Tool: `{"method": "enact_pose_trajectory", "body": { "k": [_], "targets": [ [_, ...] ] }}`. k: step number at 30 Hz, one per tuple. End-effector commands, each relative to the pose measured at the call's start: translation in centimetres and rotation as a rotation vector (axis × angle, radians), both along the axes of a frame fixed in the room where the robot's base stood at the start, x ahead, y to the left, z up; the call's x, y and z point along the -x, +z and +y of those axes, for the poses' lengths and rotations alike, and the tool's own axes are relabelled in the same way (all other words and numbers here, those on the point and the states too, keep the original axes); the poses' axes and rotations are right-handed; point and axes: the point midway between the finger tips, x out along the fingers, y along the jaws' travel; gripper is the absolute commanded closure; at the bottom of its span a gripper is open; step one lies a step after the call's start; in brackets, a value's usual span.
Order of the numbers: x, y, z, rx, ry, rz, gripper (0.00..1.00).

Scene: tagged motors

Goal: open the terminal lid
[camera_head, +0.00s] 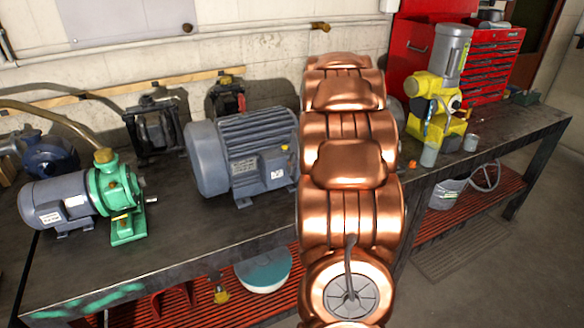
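A grey-blue electric motor (245,155) with cooling fins stands on the workbench, left of my copper-coloured arm. A square terminal box (276,170) sits on its near side, with a small yellow piece at its top. Whether its lid is open or closed is too small to tell. My arm rises through the middle of the view and covers whatever lies behind it. My gripper cannot be seen in this view.
A green pump with a grey motor (75,197) stands at the left of the bench (160,250). A yellow machine (437,105) stands right of my arm, before a red tool cabinet (490,60). The bench front between pump and motor is clear.

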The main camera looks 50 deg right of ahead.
Motion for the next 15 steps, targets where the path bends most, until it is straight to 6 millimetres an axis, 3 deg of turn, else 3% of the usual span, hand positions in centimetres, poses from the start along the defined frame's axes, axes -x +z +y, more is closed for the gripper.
{"method": "enact_pose_trajectory", "body": {
  "k": [6, 15],
  "targets": [
    [-0.9, -2.0, 0.1, -0.002, 0.003, 0.003, 0.65],
    [-1.2, -2.7, 0.1, 0.000, 0.004, 0.001, 0.65]
  ]
}}
